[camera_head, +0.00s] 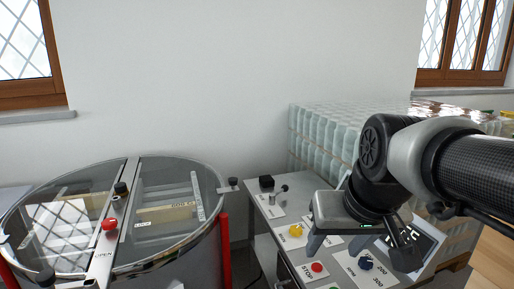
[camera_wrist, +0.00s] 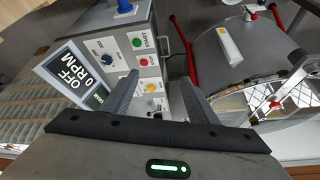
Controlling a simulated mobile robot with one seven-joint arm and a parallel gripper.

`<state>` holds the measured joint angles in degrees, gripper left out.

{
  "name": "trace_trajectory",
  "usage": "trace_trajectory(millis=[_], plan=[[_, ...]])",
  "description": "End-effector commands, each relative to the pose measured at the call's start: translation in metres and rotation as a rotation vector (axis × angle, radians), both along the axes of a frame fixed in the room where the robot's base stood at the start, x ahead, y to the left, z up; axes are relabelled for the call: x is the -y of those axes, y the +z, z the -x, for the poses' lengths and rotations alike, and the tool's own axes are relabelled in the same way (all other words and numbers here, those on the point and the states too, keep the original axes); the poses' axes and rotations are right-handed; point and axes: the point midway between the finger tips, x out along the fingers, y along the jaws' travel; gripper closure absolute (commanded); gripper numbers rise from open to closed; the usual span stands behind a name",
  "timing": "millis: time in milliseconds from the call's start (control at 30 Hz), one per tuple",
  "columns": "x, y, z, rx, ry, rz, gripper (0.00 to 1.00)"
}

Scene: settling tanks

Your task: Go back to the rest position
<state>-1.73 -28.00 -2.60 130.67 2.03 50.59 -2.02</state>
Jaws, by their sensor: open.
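My gripper (camera_head: 328,234) is in the right half of the head view, above the grey control panel (camera_head: 262,226). Its two fingers are spread apart with nothing between them. In the wrist view my gripper (camera_wrist: 157,92) is also open and empty, with the panel's buttons beyond the fingertips. In the wrist view a display (camera_wrist: 80,70) reads "OFF RPM". My arm hides part of the panel in the head view.
A round tank with a clear lid (camera_head: 180,185) and a red knob (camera_head: 109,224) stands at the left, on red legs (camera_head: 224,250). Wrapped stacks of clear containers (camera_head: 315,140) stand behind my arm. A white wall with windows closes the back. Air above the tank is free.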

Motion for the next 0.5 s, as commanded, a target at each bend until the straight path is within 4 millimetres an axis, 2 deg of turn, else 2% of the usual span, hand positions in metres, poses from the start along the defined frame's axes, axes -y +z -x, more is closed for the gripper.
trace_trajectory(millis=[33,100,300,367,500], plan=[[0.000,-0.003,0.016,0.008,-0.002,0.006,0.46],[0.000,-0.009,0.034,0.014,-0.006,0.014,0.46],[0.002,-0.030,0.077,0.029,-0.016,0.042,0.46],[0.003,-0.006,0.076,0.026,-0.016,0.042,0.46],[0.002,0.023,0.076,0.024,-0.015,0.041,0.46]])
